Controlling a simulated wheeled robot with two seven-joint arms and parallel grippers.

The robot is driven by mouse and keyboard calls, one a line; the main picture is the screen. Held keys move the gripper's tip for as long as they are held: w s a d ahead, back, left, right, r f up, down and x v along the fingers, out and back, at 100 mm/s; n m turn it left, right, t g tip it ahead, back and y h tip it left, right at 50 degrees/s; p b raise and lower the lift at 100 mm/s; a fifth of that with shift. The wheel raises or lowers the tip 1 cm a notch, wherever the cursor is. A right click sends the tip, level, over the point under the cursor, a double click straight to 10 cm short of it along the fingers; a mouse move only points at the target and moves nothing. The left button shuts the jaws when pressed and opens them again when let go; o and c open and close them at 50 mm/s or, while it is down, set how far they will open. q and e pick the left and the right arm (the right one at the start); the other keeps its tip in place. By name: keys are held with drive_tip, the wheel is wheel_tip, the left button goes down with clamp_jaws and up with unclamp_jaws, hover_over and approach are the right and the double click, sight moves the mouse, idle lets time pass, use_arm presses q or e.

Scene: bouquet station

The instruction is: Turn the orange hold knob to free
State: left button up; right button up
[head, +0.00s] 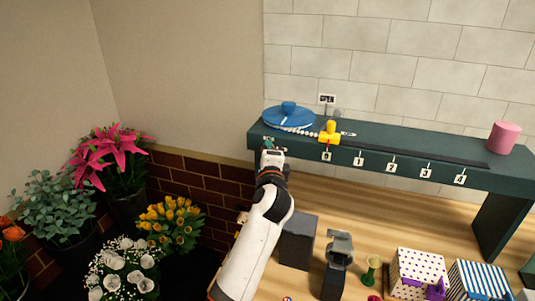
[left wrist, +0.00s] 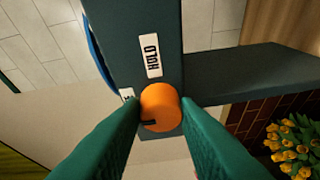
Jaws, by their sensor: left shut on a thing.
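The orange hold knob (left wrist: 160,104) sits on the edge of the dark green shelf in the left wrist view. A dark mark shows on its face toward the lower left. A white HOLD label (left wrist: 151,56) is above it, and a second label (left wrist: 127,95), partly hidden, is at its left. My left gripper (left wrist: 160,112) has its green fingers on both sides of the knob and is shut on it. In the head view my left gripper (head: 270,153) is at the shelf's left end and hides the knob. My right gripper is not in view.
The shelf (head: 400,168) carries a blue disc (head: 288,117), a yellow slider (head: 330,131) by numbered labels, and a pink cylinder (head: 503,137). Below are a grey block (head: 297,243), a dark stand (head: 337,270) and patterned boxes (head: 417,268). Potted flowers stand at left.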

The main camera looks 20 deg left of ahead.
use_arm(q)
drive_tip(key=shift+f, duration=0.1)
drive_tip(key=o, duration=1)
drive_tip(key=b+v, duration=0.2)
drive_tip(key=v, duration=1)
